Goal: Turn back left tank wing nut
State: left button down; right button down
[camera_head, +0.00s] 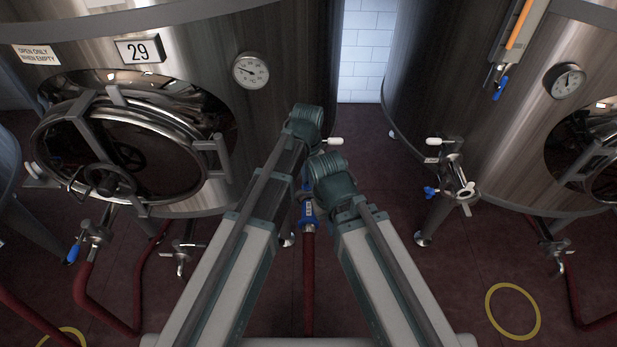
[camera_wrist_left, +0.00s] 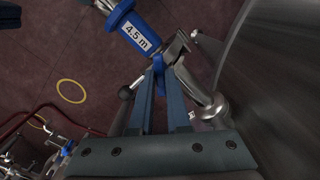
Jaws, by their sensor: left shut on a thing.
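My left gripper (camera_wrist_left: 158,72) is shut on a small blue wing nut (camera_wrist_left: 158,62), at a metal clamp and pipe fitting (camera_wrist_left: 174,50). A blue hose end (camera_wrist_left: 137,31) marked "4.5 m" runs off beside this joint. In the head view the left wrist hides the gripper and most of the fitting; the blue hose end (camera_head: 308,211) shows between my two arms. The left tank (camera_head: 195,45) carries the number 29. My right arm's wrist shows close to the left one, but its fingers are hidden.
The right tank (camera_head: 440,70) stands across a gap, with a valve (camera_head: 452,170) on its near side. Red hoses (camera_head: 100,318) lie on the dark red floor. A yellow floor ring (camera_head: 512,311) is at the lower right, with bare floor around it.

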pick_arm(q)
jog(key=m, duration=0.4)
jog(key=shift+m, duration=2.8)
jog(key=c, duration=0.9)
grip_release()
jog(key=shift+r, duration=0.1)
notch_tip(320, 180, up, 14)
jog(key=p, duration=1.3)
jog(key=shift+a+p, duration=0.1)
jog(key=shift+p, duration=0.3)
